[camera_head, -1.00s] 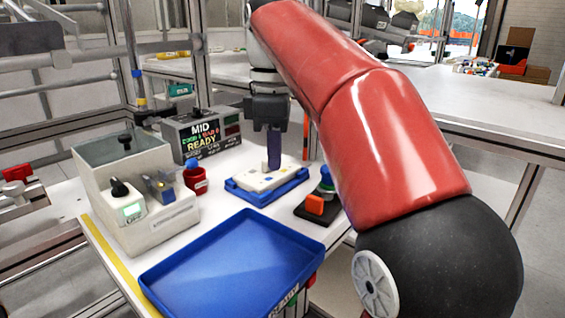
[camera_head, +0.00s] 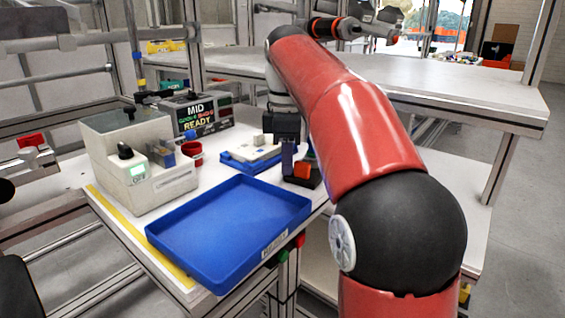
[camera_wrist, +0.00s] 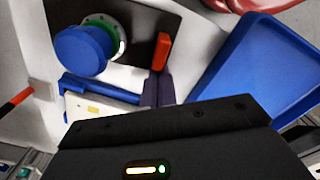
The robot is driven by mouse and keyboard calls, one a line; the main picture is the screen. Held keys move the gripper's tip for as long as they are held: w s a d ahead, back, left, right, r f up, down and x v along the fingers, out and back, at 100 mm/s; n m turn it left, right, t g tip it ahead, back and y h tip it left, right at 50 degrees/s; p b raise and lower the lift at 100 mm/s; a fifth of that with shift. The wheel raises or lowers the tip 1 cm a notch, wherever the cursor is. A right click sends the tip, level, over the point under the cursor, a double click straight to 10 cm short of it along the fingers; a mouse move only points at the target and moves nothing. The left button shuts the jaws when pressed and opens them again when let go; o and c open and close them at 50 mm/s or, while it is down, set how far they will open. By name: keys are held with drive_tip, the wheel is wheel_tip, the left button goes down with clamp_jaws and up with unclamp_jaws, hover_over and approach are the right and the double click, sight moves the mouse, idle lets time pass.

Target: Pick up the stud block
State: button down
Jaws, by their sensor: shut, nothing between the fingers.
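An orange block (camera_head: 302,170), which may be the stud block, sits on a black plate (camera_head: 312,182) to the right of the white part. No label confirms this. In the wrist view the orange block (camera_wrist: 164,51) stands upright just beyond my fingertips, beside a blue knob (camera_wrist: 80,50) with a green collar. My gripper (camera_head: 288,172) is shut and empty, with dark purple fingers beside the orange block. It also shows in the wrist view (camera_wrist: 158,78). The fingers look very near the block, but I cannot tell if they touch it.
A large empty blue tray (camera_head: 182,259) lies in front. A white part (camera_head: 254,151) rests on a blue base (camera_head: 236,168) behind it. A red cup (camera_head: 190,153), a pale machine (camera_head: 165,192) and a display box (camera_head: 200,115) stand on the left and back.

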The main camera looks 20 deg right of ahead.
drive_tip(key=shift+s+d+r+p, duration=0.1)
drive_tip(key=shift+s+d+p, duration=0.15)
drive_tip(key=shift+d, duration=0.3)
drive_tip(key=shift+s+d+r+p, duration=0.1)
drive_tip(key=shift+d+p, duration=0.2)
drive_tip(key=shift+d, duration=0.2)
drive_tip(key=shift+f, duration=0.2)
